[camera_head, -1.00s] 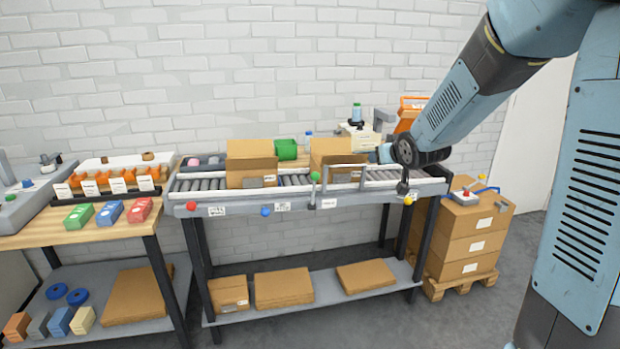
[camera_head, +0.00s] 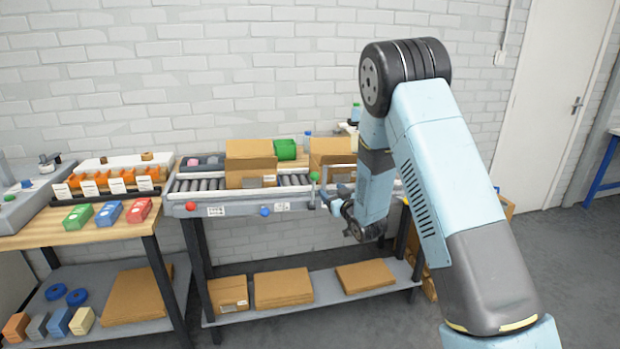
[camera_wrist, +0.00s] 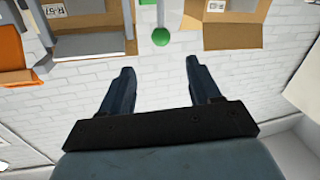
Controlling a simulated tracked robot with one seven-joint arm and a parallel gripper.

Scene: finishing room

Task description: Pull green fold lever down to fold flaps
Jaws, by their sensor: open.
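The green lever knob (camera_head: 314,176) stands on a short stem at the front rail of the roller conveyor (camera_head: 225,196). In the wrist view the green knob (camera_wrist: 161,37) shows near the top, ahead of the gap between my fingers and apart from them. My gripper (camera_wrist: 160,78) is open and empty. In the head view my gripper (camera_head: 334,194) is just right of the lever, partly hidden by my wrist. An open carton (camera_head: 250,166) with raised flaps sits on the conveyor. A second carton (camera_head: 332,152) stands behind the lever, partly hidden by a rail and my arm.
A red knob (camera_head: 191,206) and a blue knob (camera_head: 265,211) sit along the conveyor front. A green bin (camera_head: 286,149) stands behind the cartons. A wooden table (camera_head: 60,232) with small coloured boxes is at the left. Flat cardboard (camera_head: 283,288) lies on the lower shelf.

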